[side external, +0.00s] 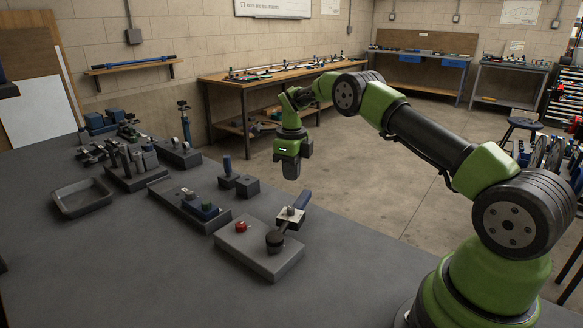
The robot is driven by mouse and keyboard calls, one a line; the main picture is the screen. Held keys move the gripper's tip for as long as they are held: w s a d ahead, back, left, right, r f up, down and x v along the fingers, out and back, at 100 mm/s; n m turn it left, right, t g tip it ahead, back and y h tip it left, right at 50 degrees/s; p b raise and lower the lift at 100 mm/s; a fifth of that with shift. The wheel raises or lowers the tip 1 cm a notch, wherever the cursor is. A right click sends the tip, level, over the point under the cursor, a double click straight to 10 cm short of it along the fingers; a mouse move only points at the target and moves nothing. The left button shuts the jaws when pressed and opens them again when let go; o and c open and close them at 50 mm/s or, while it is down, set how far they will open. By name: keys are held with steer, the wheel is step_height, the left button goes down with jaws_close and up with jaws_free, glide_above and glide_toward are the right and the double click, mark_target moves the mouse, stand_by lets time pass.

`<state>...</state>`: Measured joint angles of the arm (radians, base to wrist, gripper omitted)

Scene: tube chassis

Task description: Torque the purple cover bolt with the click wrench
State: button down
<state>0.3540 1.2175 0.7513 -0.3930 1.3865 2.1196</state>
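My gripper (290,167) hangs pointing down in the air, above and beyond the far right edge of the dark bench. Its dark fingers are too small to tell whether they are apart. I cannot pick out a purple bolt at this size. A grey fixture plate (196,214) carries a dark blue block with small raised parts (204,209). No tool can be clearly named as the click wrench. My gripper touches none of these.
The front plate (258,256) bears a red knob (241,226) and a black round knob (275,241). An empty grey tray (82,198) lies at left. Several holders and blocks (135,170) crowd the back left. The bench front (150,275) is clear.

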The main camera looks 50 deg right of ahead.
mark_target(307, 195)
steer(key=shift+f, duration=2.95)
steer(key=shift+s+d, duration=0.2)
steer(key=shift+s, duration=0.55)
steer(key=shift+s+d, duration=0.1)
steer(key=shift+s, duration=0.15)
steer(key=shift+s, duration=0.2)
steer(key=shift+s+d, duration=0.15)
steer(key=shift+s, duration=0.1)
steer(key=shift+s, duration=0.15)
stand_by(0.6)
steer(key=shift+s+d, duration=0.15)
steer(key=shift+s, duration=0.2)
steer(key=shift+s, duration=0.4)
steer(key=shift+w+d, duration=0.1)
